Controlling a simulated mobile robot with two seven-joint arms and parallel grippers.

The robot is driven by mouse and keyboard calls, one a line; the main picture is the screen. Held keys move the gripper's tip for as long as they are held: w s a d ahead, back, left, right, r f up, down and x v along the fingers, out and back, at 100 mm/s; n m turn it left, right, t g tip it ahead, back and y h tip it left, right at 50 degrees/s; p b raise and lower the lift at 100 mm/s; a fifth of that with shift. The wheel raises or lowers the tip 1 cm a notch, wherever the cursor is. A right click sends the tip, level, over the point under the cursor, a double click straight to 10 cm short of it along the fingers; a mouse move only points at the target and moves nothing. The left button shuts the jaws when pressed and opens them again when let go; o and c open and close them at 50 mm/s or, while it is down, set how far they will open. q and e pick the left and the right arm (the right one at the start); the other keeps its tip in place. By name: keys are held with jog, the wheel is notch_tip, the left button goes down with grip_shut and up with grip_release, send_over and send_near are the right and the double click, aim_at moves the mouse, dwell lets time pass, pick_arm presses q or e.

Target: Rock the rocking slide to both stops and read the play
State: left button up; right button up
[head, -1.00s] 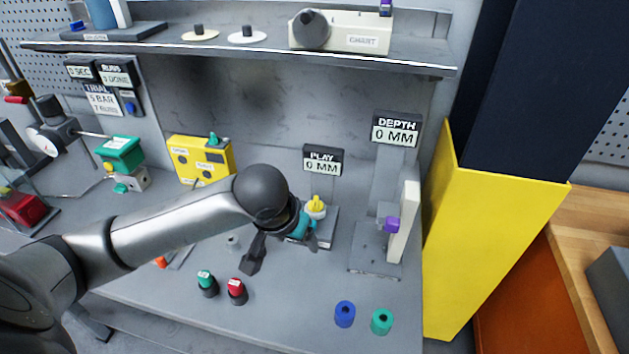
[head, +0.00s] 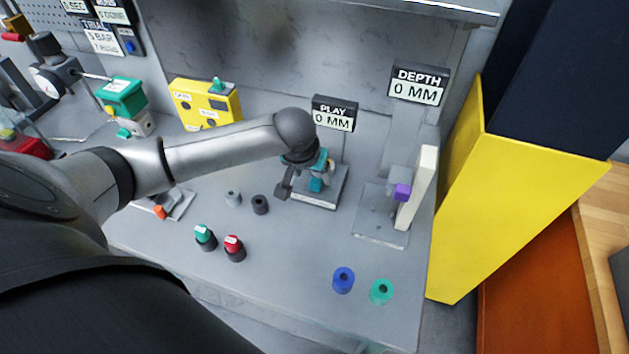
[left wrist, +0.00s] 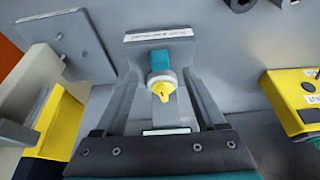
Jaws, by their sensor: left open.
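The rocking slide is a teal block (head: 316,185) on a grey base plate (head: 327,197), below the PLAY display (head: 333,114), which reads 0 MM. In the left wrist view the teal block (left wrist: 160,62) has a yellow knob (left wrist: 163,88) in front of it and a white label (left wrist: 158,35) behind. My left gripper (head: 303,180) is over the slide. In the left wrist view its open fingers (left wrist: 160,105) stand on either side of the knob, with gaps visible. In the head view my gripper hides the knob. My right gripper is out of view.
The DEPTH fixture (head: 381,218) stands to the right, its display (head: 417,84) reading 0 MM. A yellow box (head: 206,103) is behind left. Green (head: 205,237) and red (head: 234,248) buttons, and blue (head: 343,280) and green (head: 381,291) rings, are in front. A yellow pillar (head: 510,200) bounds the right.

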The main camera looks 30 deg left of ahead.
aim_at(315, 182)
pick_arm(q)
jog(key=shift+b+x, duration=0.4)
jog(key=shift+x, duration=2.2)
grip_shut()
